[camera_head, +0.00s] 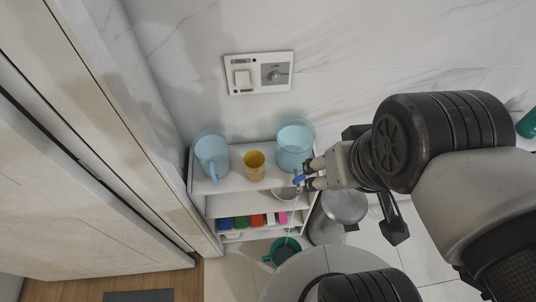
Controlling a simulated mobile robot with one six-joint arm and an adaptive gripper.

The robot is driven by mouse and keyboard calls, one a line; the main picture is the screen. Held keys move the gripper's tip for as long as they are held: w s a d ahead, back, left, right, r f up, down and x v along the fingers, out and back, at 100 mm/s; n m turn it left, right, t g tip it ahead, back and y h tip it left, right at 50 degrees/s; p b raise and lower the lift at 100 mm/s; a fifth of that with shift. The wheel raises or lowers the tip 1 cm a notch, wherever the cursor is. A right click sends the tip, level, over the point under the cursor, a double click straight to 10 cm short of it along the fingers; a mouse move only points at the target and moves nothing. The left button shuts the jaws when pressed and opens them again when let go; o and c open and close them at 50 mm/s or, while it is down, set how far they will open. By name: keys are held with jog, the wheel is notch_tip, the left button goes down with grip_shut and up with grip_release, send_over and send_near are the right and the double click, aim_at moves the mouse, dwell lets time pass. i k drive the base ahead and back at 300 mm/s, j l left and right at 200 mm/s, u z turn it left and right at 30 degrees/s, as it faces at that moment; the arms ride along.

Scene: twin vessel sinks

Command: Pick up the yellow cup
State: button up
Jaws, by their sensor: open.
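The yellow cup (254,165) stands on the top shelf of a small white shelf unit (232,184), between two light blue containers. My gripper (300,174) is to the right of the cup, apart from it, near the right end of the shelf. Its fingers point left toward the unit. The gripper is open, with nothing clearly held; a small blue item shows at its fingertips, and I cannot tell what it is.
A blue pitcher (211,156) stands left of the cup and a blue bucket (294,147) stands right of it, close to my gripper. Colored items (257,220) fill a lower shelf. A wall (190,90) with a switch panel (258,73) rises behind. A door frame (130,130) is at left.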

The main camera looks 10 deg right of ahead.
aim_at(253, 161)
jog(key=u, duration=0.4)
jog(key=k+u, duration=0.1)
jog(key=u, duration=0.3)
jog(key=k+u, duration=0.1)
jog(key=u, duration=0.7)
jog(key=k+j, duration=0.1)
jog(key=k+u, duration=0.05)
jog(key=k, duration=0.05)
